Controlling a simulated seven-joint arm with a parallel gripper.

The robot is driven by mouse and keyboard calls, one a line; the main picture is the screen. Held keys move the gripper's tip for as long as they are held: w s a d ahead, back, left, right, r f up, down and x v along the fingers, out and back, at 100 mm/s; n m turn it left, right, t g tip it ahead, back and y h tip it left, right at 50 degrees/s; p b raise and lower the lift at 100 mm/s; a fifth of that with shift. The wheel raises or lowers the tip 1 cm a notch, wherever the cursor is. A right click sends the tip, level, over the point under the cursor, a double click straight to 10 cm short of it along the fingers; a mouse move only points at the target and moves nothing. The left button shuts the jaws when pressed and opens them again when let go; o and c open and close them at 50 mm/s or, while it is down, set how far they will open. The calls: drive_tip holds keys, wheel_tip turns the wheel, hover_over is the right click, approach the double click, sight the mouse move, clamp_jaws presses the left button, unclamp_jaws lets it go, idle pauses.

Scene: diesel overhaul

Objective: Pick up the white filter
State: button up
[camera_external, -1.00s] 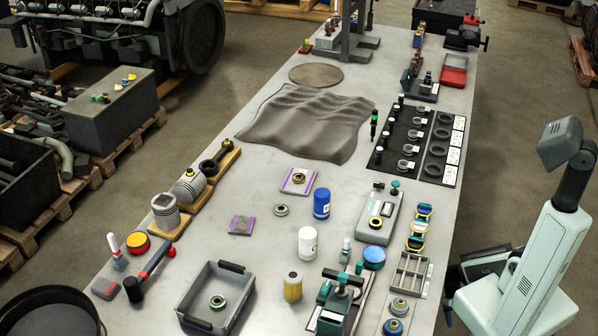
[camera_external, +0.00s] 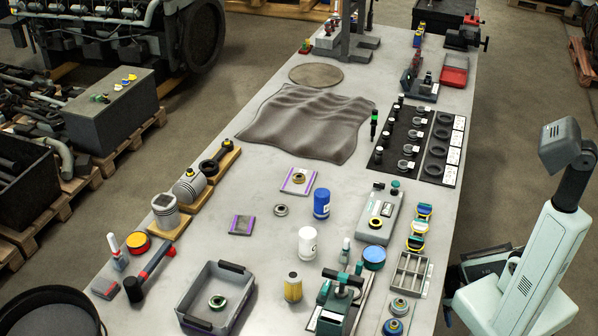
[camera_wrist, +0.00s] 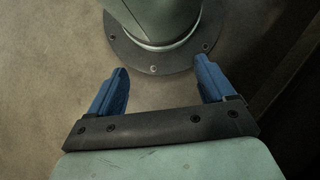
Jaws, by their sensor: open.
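The white filter (camera_external: 307,244) is a white cylinder standing upright on the grey workbench (camera_external: 262,262) in the external view. A blue canister (camera_external: 321,204) stands behind it and a yellow filter (camera_external: 292,287) stands in front of it, both apart from it. My gripper (camera_wrist: 163,86) shows in the wrist view with two blue fingers spread wide and nothing between them. It points at the floor beside a round bolted base flange, away from the filter. In the external view the gripper itself is not visible; only my arm shows at the right edge.
A grey tray (camera_external: 247,306) with a ring inside lies left of the yellow filter. A green and dark vice-like fixture (camera_external: 335,307) stands close at the right front. A grey housing (camera_external: 366,232) lies right of the white filter. Bare bench lies to the filter's left.

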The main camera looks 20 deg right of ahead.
drive_tip(key=shift+o, duration=0.6)
drive_tip(key=shift+w, duration=0.1)
